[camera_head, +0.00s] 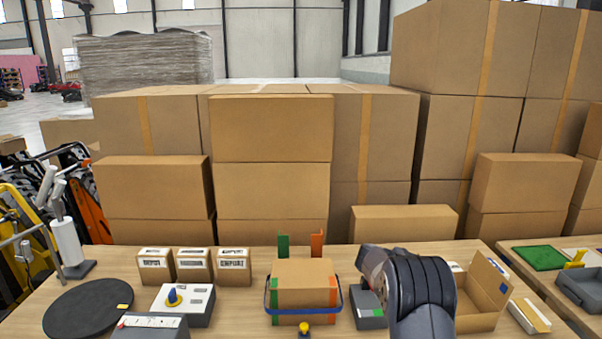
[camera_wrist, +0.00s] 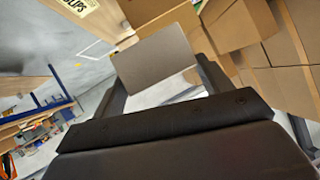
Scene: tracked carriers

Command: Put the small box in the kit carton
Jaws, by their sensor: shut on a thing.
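My gripper (camera_wrist: 158,75) is shut on a flat-faced grey-brown box (camera_wrist: 152,58) in the wrist view, with one finger at each side of it. I take this to be the small box. In the head view my dark arm covers the gripper and the held box. An open carton (camera_head: 490,298) with a raised flap stands on the table just right of my arm, partly hidden by it. It looks like the kit carton. The held box appears clear of the table; its place over the carton cannot be told.
Three labelled small cartons (camera_head: 194,265) stand at left, near a black round mat (camera_head: 88,307). A carton with a blue handle (camera_head: 303,285) stands mid-table, with a grey device (camera_head: 369,310) beside my arm. Stacked cartons (camera_head: 272,190) rise behind the table.

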